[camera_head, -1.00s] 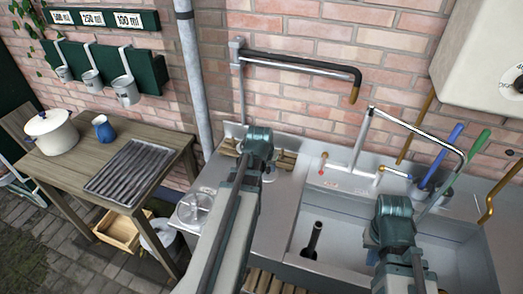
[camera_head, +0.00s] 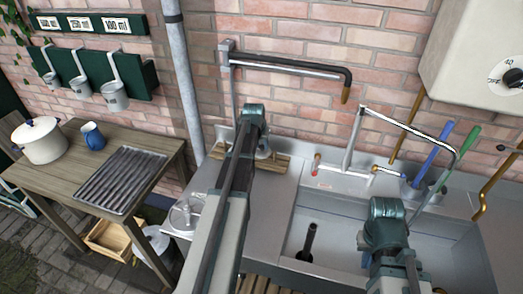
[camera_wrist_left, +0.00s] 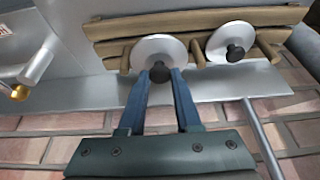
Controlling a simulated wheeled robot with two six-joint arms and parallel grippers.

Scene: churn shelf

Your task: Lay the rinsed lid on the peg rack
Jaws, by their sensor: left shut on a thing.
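A pale round lid (camera_wrist_left: 152,50) with a black knob hangs in my left gripper (camera_wrist_left: 160,80), whose blue fingers are shut on the knob. In the left wrist view the lid overlaps the wooden peg rack (camera_wrist_left: 112,30), between two pegs; I cannot tell whether it touches. A second lid (camera_wrist_left: 215,40) with a dark knob sits on the rack beside it. In the head view my left gripper (camera_head: 250,125) is over the rack (camera_head: 282,163), which it partly hides. My right gripper (camera_head: 386,225) is over the sink; its fingers are hidden.
The sink basin (camera_head: 345,225) is right of the rack, with a tall tap (camera_head: 352,135) and upright blue and green handles behind it. A brick wall (camera_head: 300,110) stands close behind the rack. A wooden table (camera_head: 85,165) with a pot, a blue jug and a ridged tray stands left.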

